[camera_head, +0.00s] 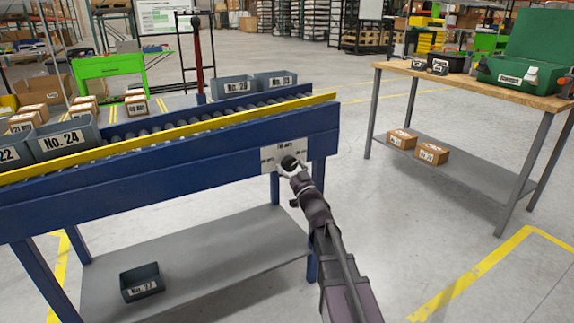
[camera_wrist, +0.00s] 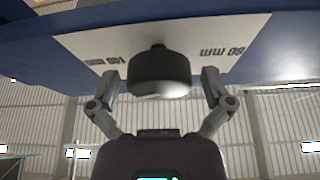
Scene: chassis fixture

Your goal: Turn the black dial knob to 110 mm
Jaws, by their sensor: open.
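The black dial knob (camera_head: 289,163) sits on a pale label plate (camera_head: 268,154) on the blue conveyor side in the head view. My gripper (camera_head: 290,172) is at the knob. In the wrist view my gripper (camera_wrist: 161,84) is open, one finger on each side of the knob, with a visible gap on both sides. Any pointer mark on the knob cannot be made out.
The blue conveyor (camera_head: 150,165) has a yellow rail (camera_head: 180,132) above the plate and a grey lower shelf (camera_head: 190,255) holding a dark bin (camera_head: 141,282). A wooden-topped table (camera_head: 480,88) stands at right. Floor between them is clear.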

